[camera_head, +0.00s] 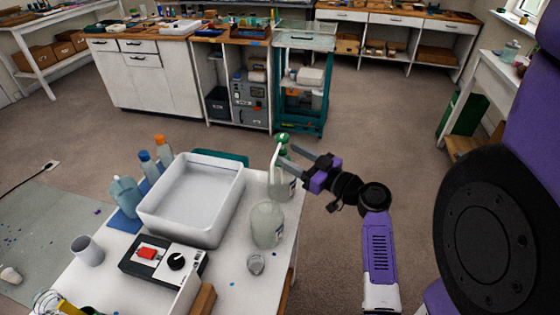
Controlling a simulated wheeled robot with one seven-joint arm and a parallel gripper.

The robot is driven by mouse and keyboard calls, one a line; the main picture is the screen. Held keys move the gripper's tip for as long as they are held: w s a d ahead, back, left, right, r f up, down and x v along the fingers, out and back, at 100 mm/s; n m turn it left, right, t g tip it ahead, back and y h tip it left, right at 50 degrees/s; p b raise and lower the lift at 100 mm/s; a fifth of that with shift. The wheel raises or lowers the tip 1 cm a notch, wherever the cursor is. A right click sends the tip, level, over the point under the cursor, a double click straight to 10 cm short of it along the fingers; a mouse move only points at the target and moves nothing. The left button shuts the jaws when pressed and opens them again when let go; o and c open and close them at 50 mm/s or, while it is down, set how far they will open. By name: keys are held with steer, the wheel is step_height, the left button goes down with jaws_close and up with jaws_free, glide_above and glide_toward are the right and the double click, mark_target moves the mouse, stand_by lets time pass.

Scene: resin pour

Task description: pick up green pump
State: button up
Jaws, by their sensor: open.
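The green pump (282,138) shows as a green top on a pale, clear bottle (275,181) near the right edge of the white table. My gripper (287,156) reaches in from the right at the height of the bottle's top. Its jaws are open and its fingertips overlap the upper part of the bottle in the picture, just below the green top. I cannot tell whether the fingers touch it or are around it. The fingers hide part of the bottle's upper right side.
A white tray (152,212) stands left of the bottle. A clear jar (266,224) and a small cup (255,264) stand in front of it. A black device with a red button (148,253), a white cup (87,251) and bottles with blue and orange caps (162,150) are farther left.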

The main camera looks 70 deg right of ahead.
steer(key=x, duration=0.1)
steer(key=p+x, duration=0.1)
steer(key=x, duration=0.1)
steer(key=p+x, duration=0.1)
steer(key=x, duration=0.1)
steer(key=shift+w+a+r, duration=0.1)
steer(key=shift+w+a, duration=0.2)
steer(key=shift+w+d, duration=0.1)
steer(key=shift+w, duration=0.25)
jaws_close()
